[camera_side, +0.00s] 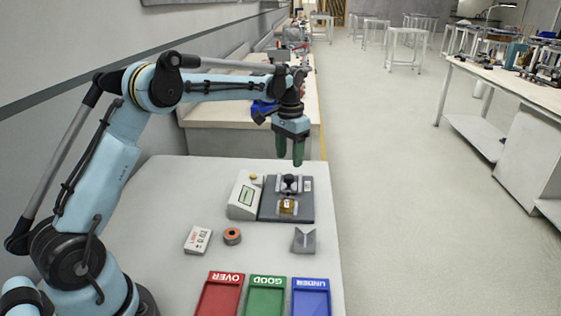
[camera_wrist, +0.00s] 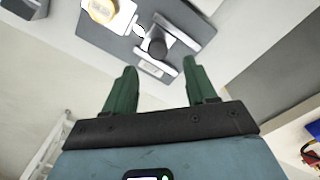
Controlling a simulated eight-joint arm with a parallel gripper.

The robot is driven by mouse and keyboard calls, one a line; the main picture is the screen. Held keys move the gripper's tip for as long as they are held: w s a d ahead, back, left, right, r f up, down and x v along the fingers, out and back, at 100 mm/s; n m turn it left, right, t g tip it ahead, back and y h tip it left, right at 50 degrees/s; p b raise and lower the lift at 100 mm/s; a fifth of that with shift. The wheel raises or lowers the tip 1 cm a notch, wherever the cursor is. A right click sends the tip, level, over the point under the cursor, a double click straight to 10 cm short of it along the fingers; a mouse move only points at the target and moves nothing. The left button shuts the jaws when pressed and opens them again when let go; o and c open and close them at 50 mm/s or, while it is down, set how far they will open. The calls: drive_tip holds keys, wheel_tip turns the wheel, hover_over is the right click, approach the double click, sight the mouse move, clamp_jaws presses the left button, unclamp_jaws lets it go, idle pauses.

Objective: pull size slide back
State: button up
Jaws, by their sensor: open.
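The size slide, with a round black knob (camera_side: 290,182), sits on the dark gauge plate (camera_side: 268,213) on the white table. A gold-coloured part (camera_side: 287,206) lies in front of the knob on the plate. In the wrist view the knob (camera_wrist: 157,47) shows between light metal rails, beyond my fingertips, and the gold part (camera_wrist: 101,10) is at the top edge. My gripper (camera_side: 291,164) has green fingers and hangs above and behind the plate. In the wrist view my gripper (camera_wrist: 160,70) is open and empty, apart from the knob.
In front are a white label box (camera_side: 198,240), a copper ring (camera_side: 232,236), a grey V-shaped block (camera_side: 304,240), and red (camera_side: 219,296), green (camera_side: 266,298) and blue (camera_side: 311,298) trays.

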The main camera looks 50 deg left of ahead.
sight(289, 175)
wheel_tip(289, 175, up, 6)
drive_tip(key=shift+r, duration=0.2)
idle(0.4)
drive_tip(key=s+d+r+t, duration=0.1)
drive_tip(key=s+d+t, duration=0.2)
drive_tip(key=s+d, duration=0.35)
drive_tip(key=s+d+r+t, duration=0.2)
drive_tip(key=s+d, duration=0.1)
drive_tip(key=s, duration=0.6)
drive_tip(key=s+d+f+t, duration=0.2)
drive_tip(key=s+f, duration=0.3)
drive_tip(key=s, duration=0.1)
drive_tip(key=shift+s+d+f, duration=0.25)
drive_tip(key=shift+f, duration=0.05)
